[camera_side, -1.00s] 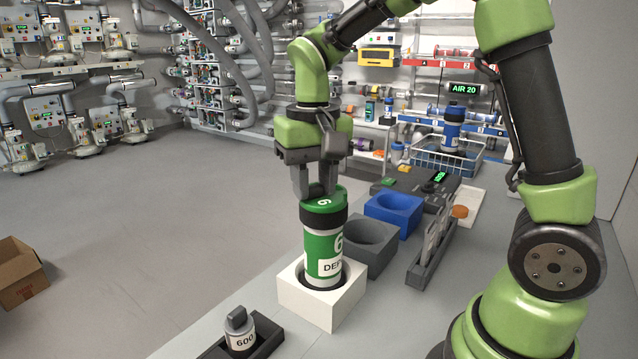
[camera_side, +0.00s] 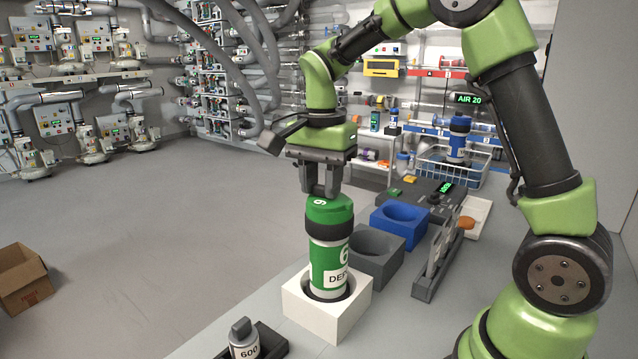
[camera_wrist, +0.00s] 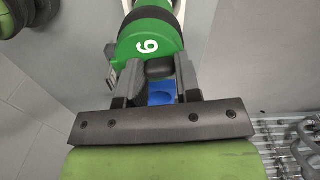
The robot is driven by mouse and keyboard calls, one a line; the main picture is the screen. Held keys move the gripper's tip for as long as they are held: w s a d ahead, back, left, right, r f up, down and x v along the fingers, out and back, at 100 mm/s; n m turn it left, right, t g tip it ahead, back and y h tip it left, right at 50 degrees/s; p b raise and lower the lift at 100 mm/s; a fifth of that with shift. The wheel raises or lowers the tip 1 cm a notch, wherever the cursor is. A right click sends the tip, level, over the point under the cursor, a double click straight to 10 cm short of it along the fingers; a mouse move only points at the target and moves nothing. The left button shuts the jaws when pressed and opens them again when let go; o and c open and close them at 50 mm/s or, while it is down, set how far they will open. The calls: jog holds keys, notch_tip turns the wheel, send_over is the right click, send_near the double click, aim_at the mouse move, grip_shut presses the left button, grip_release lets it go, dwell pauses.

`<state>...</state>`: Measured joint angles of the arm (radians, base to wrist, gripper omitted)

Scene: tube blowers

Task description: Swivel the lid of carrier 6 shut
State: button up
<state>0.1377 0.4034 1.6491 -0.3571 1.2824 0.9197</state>
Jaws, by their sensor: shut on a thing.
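Carrier 6 (camera_side: 329,262) is a green canister with a white label and a black collar. It stands upright in the white block (camera_side: 345,313). Its green lid (camera_side: 335,212), marked 6, sits on top; the lid also shows in the wrist view (camera_wrist: 137,42). My gripper (camera_side: 321,193) points down over the lid and is shut on the dark lid knob (camera_wrist: 160,68), which shows between the fingers in the wrist view. I cannot tell whether the lid lines up fully with the body, since its far side is hidden.
A grey socket block (camera_side: 364,262), a blue socket block (camera_side: 386,228) and a dark rack (camera_side: 430,277) stand behind and right of the carrier. A grey weight marked 600 (camera_side: 243,340) sits in a dark holder in front. A wire basket (camera_side: 430,172) stands farther back.

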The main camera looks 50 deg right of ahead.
jog(key=shift+d+m, duration=0.4)
jog(key=shift+m, duration=0.5)
jog(key=o, duration=0.9)
notch_tip(320, 180, up, 10)
dwell(0.3)
